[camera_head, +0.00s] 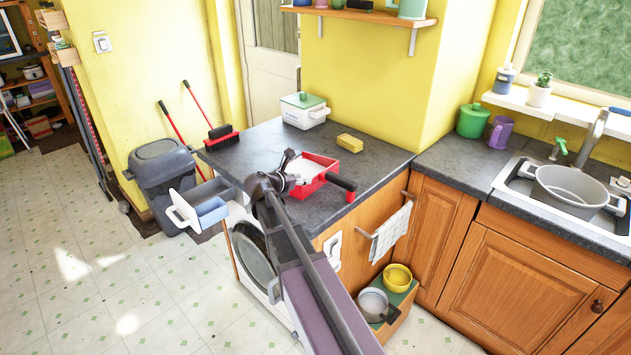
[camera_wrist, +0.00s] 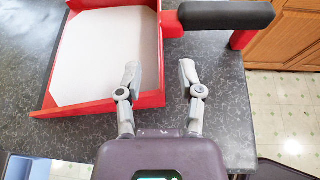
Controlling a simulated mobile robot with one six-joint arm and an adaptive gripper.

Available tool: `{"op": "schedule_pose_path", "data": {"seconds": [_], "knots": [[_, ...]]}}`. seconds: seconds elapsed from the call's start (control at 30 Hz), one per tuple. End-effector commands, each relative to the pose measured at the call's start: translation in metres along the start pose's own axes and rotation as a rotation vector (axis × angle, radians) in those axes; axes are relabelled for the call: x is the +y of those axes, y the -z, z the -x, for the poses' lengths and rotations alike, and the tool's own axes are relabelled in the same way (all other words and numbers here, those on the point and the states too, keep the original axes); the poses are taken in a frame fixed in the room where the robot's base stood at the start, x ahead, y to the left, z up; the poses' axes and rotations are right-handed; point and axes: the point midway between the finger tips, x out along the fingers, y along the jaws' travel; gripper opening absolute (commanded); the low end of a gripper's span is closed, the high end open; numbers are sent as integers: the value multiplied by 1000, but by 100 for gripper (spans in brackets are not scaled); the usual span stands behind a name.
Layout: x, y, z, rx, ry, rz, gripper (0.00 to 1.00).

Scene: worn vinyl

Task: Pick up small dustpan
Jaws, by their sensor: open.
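The small dustpan (camera_head: 322,160) is red with a pale inside and a black handle. It lies on the dark counter, near the edge. In the wrist view the dustpan (camera_wrist: 147,58) fills the upper left, and its black handle (camera_wrist: 225,15) reaches to the upper right. My gripper (camera_wrist: 159,70) is open and empty, with its two grey fingers pointing toward the join of pan and handle. In the head view my gripper (camera_head: 288,168) is over the counter beside the pan and hides part of it.
A sink with a pot (camera_head: 570,188) is at right.

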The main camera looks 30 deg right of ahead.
Motion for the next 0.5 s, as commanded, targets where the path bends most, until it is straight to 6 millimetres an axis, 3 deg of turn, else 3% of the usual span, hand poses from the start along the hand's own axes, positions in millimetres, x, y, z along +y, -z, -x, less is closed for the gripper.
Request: {"op": "schedule_pose_path", "data": {"seconds": [0.5], "knots": [[0,0,-7,0,0,0,49]]}}
